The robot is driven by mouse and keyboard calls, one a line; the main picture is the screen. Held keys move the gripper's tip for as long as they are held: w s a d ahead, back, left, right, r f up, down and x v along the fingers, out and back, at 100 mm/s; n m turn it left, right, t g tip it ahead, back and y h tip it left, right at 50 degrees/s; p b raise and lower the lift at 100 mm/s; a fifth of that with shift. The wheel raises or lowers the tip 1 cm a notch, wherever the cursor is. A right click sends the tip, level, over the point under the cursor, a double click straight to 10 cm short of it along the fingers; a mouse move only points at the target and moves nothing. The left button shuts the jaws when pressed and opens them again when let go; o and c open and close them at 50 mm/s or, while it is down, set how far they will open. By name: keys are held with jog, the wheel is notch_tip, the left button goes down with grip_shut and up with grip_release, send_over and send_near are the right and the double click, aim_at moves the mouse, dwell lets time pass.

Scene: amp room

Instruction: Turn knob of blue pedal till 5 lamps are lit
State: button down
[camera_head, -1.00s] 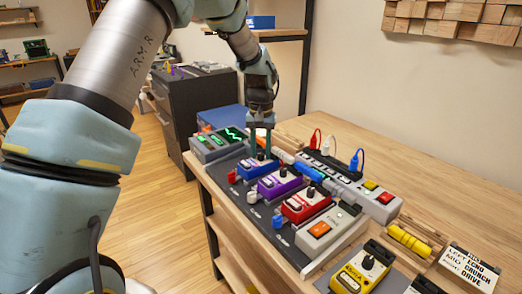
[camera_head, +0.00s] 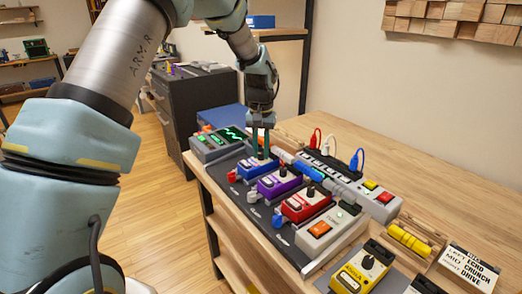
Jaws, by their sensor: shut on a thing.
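The blue pedal (camera_head: 256,170) sits at the far end of a dark pedal board on the wooden bench. My gripper (camera_head: 260,152) points down over it, its green fingers shut on the blue pedal's knob, which is largely hidden between them. A purple pedal (camera_head: 279,184) and a red pedal (camera_head: 304,206) stand nearer on the same board. A grey box with green displays (camera_head: 220,142) stands behind the blue pedal. The lamps are too small to count in this view.
A grey power strip (camera_head: 352,181) with red, white and blue plugs lies right of the board. A yellow pedal (camera_head: 362,272), a yellow cylinder (camera_head: 410,240) and a lettered card (camera_head: 468,270) are at the front right. The bench at the back right is clear.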

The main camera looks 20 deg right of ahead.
aim_at(261, 153)
jog(key=m+p, duration=0.1)
jog(key=m, duration=0.4)
jog(key=shift+r, duration=0.1)
jog(key=m+p, duration=0.1)
jog(key=m, duration=0.4)
jog(key=shift+m, duration=0.4)
dwell(0.3)
jog(key=c, duration=1)
grip_release()
notch_tip(261, 153, up, 11)
jog(key=b, duration=0.1)
jog(key=shift+b, duration=0.4)
